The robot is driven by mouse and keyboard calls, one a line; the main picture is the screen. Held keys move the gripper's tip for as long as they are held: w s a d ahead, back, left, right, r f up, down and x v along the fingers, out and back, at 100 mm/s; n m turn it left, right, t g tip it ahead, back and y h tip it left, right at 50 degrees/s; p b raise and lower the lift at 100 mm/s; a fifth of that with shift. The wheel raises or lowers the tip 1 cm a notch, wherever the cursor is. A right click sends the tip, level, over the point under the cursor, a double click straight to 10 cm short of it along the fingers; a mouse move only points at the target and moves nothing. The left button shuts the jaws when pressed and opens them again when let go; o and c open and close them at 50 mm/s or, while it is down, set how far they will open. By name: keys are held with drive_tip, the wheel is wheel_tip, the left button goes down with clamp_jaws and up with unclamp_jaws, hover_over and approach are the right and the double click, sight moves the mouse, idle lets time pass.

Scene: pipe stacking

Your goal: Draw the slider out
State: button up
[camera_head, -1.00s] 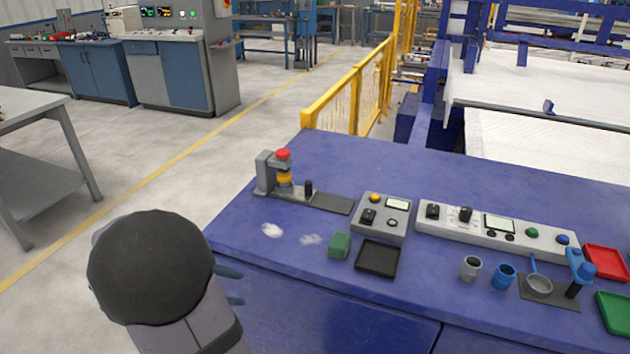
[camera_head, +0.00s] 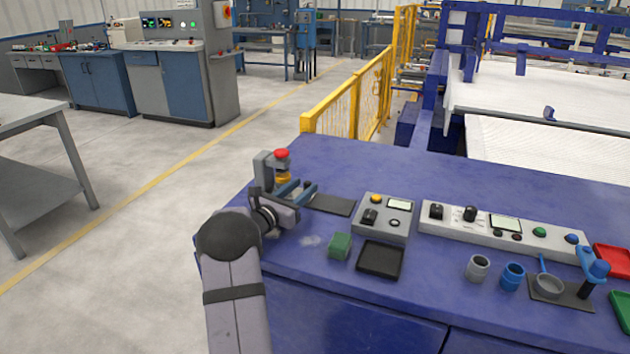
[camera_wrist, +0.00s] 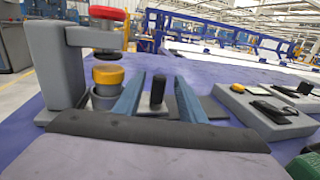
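The slider's dark upright handle (camera_wrist: 157,92) stands on a low base beside a grey press-like fixture (camera_head: 262,170) with a red knob (camera_head: 281,154) and a yellow piece (camera_head: 283,177) below it. In the wrist view the fixture (camera_wrist: 55,60) is at the left. My gripper (camera_head: 305,188) is open at the fixture, its blue fingers pointing along the table. In the wrist view, its fingers (camera_wrist: 160,98) appear on either side of the handle, with gaps; I cannot tell whether the handle is fully between them. In the head view my gripper hides the handle.
A flat dark plate (camera_head: 332,204) extends right of the fixture. A grey control box (camera_head: 384,218), a green block (camera_head: 340,246) and a black tray (camera_head: 380,260) are close by to the right. A long control panel (camera_head: 505,230) and small cups (camera_head: 477,267) stand farther right.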

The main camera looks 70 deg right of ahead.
sight(310, 182)
drive_tip(key=shift+s+d+p, duration=0.15)
drive_tip(key=shift+s+d, duration=0.1)
drive_tip(key=shift+d, duration=0.95)
drive_tip(key=shift+s+d+p, duration=0.15)
drive_tip(key=shift+s+d, duration=0.05)
drive_tip(key=shift+d, duration=0.95)
drive_tip(key=shift+s+d+p, duration=0.15)
drive_tip(key=shift+s+d, duration=0.1)
drive_tip(key=shift+d, duration=0.95)
clamp_jaws()
